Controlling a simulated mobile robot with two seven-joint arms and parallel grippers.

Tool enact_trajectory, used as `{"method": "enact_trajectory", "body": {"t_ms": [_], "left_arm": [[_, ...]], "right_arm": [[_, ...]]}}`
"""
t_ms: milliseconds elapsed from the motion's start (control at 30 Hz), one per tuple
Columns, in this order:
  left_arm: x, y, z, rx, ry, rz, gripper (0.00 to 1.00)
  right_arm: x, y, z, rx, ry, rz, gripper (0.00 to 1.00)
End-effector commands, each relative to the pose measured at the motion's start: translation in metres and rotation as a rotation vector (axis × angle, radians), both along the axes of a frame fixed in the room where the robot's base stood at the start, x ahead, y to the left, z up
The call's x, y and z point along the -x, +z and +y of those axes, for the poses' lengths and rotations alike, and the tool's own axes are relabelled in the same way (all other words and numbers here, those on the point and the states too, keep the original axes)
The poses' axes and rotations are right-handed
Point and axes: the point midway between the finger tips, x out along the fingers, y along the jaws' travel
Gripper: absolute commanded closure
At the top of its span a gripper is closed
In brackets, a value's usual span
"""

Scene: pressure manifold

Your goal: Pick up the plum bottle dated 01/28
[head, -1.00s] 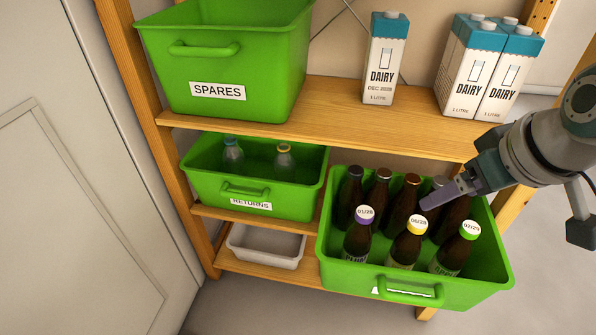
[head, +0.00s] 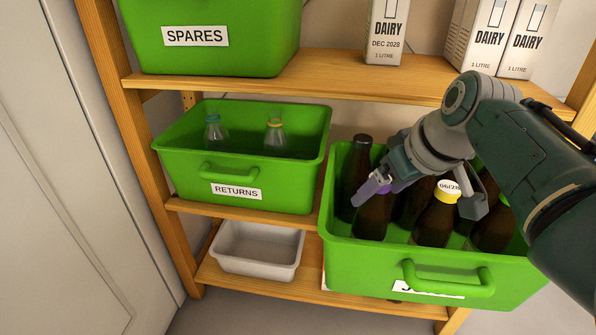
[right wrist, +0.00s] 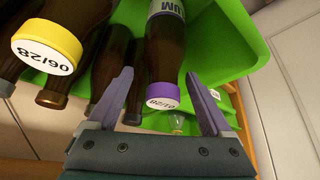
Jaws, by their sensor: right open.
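The plum bottle (right wrist: 165,50) is dark brown with a purple cap dated 01/28; part of its label shows in the right wrist view. In the head view its body (head: 372,222) stands at the front left of the lower right green crate (head: 345,255), its cap largely hidden behind my gripper. My right gripper (head: 370,190) is at the top of this bottle. In the right wrist view my right gripper (right wrist: 160,105) is open, with the purple cap between its two fingers and nothing clamped. My left gripper is out of view.
A yellow-capped bottle (head: 437,215) dated 06/28 stands right of the plum bottle, and a dark bottle (head: 355,175) stands behind it. The RETURNS crate (head: 185,175) is to the left. The wooden shelf (head: 330,70) with dairy cartons (head: 387,30) runs above.

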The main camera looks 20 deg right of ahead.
Motion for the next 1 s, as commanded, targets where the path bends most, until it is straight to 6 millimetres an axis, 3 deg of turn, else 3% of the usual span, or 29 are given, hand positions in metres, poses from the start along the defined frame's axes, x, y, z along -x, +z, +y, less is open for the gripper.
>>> {"method": "enact_trajectory", "body": {"t_ms": [33, 200, 500, 1000], "left_arm": [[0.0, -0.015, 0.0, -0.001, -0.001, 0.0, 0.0], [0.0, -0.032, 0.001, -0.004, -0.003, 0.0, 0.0], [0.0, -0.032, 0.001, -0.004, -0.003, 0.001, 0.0], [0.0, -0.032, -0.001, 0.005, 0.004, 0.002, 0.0]], "right_arm": [[-0.006, -0.014, 0.003, -0.003, 0.001, -0.002, 0.16], [-0.018, -0.031, 0.005, -0.002, -0.001, -0.001, 0.16], [-0.02, -0.031, 0.005, 0.0, -0.001, 0.0, 0.16], [-0.02, -0.032, 0.005, 0.0, -0.001, 0.0, 0.71]]}}
